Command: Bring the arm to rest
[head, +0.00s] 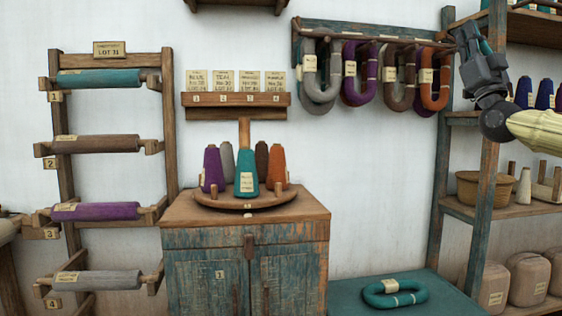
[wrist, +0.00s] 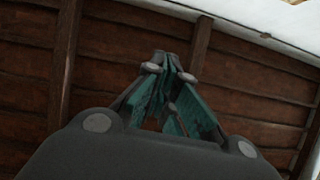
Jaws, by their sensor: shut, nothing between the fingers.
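My gripper (head: 466,33) is at the upper right of the head view, raised in front of the shelf unit and pointing up. In the wrist view my gripper (wrist: 172,62) shows its dark fingers with teal inner faces, their tips together. Nothing is held between them. Behind the fingers the wrist view shows dark brown boards with beams (wrist: 120,60) and a pale strip of wall at the top right.
The shelf unit (head: 483,210) with cones, a basket (head: 482,188) and jars stands right, close to my arm. Hanks hang from a rack (head: 350,30) left of my gripper. A cone turntable (head: 244,200) tops a cabinet (head: 245,265). A teal hank (head: 396,293) lies on a low teal surface.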

